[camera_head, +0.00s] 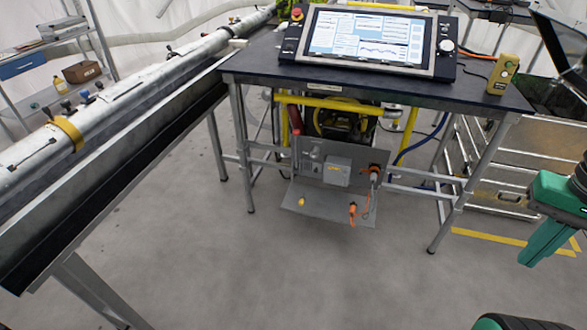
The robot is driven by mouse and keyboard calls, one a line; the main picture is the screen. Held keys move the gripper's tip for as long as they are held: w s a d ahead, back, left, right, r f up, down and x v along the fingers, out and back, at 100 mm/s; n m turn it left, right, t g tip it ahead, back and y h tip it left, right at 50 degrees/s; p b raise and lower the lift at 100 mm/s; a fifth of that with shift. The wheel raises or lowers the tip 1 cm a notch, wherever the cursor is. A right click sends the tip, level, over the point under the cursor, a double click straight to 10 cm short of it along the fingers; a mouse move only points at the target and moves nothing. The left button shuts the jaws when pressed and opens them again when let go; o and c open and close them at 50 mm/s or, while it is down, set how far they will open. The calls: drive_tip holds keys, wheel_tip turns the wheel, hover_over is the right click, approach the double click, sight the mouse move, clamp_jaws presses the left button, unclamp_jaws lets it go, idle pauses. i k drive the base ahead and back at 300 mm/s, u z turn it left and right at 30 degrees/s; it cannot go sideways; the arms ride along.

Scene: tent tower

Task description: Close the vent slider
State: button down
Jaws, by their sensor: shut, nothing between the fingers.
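I cannot clearly pick out the vent slider. A long grey pipe (120,97) runs along the left, with a yellow band (68,133), small dark fittings and blue knobs (84,98) on top. Under the table hangs a grey panel box (327,203) with an orange-handled connector (375,174), an orange piece (352,212) and a yellow knob (301,202) on its lower ledge. My gripper (532,258), green and dark, is at the right edge, partly cut off. It is shut and empty, well apart from the panel and the pipe.
A dark-topped table (262,67) on metal legs carries a control screen (365,38) and a yellow handheld box (503,75). Metal cases (500,185) stand at the right. A shelf (45,50) is at the far left. The grey floor (330,275) in front is clear.

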sight(317, 168)
drive_tip(key=u, duration=0.6)
drive_tip(key=i, duration=0.95)
drive_tip(key=u, duration=0.55)
